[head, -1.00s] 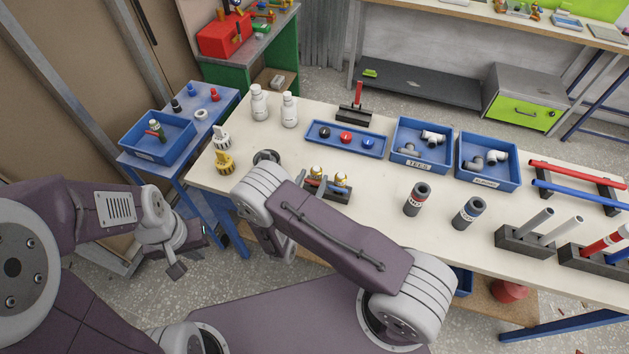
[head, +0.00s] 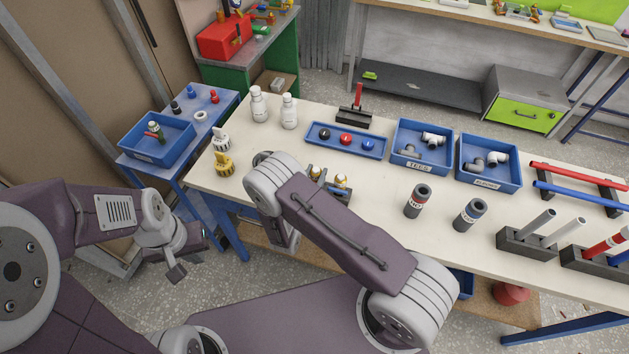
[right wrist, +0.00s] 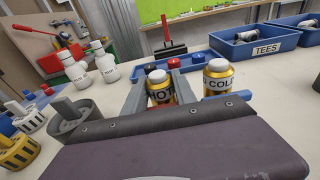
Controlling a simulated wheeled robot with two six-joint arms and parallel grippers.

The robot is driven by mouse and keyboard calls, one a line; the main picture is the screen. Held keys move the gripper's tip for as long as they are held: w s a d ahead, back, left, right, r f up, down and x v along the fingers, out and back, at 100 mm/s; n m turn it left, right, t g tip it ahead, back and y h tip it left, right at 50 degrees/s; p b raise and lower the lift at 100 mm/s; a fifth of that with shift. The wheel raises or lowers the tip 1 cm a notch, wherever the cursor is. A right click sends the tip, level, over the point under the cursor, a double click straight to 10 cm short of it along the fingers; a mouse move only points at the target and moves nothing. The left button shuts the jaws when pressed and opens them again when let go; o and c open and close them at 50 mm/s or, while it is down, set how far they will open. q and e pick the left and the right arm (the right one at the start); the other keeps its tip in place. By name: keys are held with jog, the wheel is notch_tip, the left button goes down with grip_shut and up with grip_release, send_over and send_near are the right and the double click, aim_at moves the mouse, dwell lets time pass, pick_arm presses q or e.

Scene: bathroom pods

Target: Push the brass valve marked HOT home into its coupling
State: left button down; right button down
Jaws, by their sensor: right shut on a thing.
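The brass valve marked HOT (right wrist: 160,92) has a white top and stands upright between the fingers of my right gripper (right wrist: 157,80), which is shut on it. In the head view the HOT valve (head: 315,172) is partly behind my right arm. A brass valve marked COLD (right wrist: 218,80) stands apart to its right. Both are at a dark block (head: 346,195) on the bench. The HOT valve's lower end and its seat are hidden, so I cannot tell how deep it sits. My left gripper (head: 176,270) hangs off the bench's left side, apart from the valves; its jaws are unclear.
Two dark grey cylinders (head: 417,201) stand right of the valves. A blue tray with knobs (head: 345,139) and blue bins, one marked TEES (head: 421,145), lie behind. White bottles (head: 259,105) and a yellow fitting (head: 225,165) are at the left. Bare bench lies around the cylinders.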

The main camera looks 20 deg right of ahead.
jog(key=shift+r+p, duration=2.5)
jog(key=shift+r, duration=0.9)
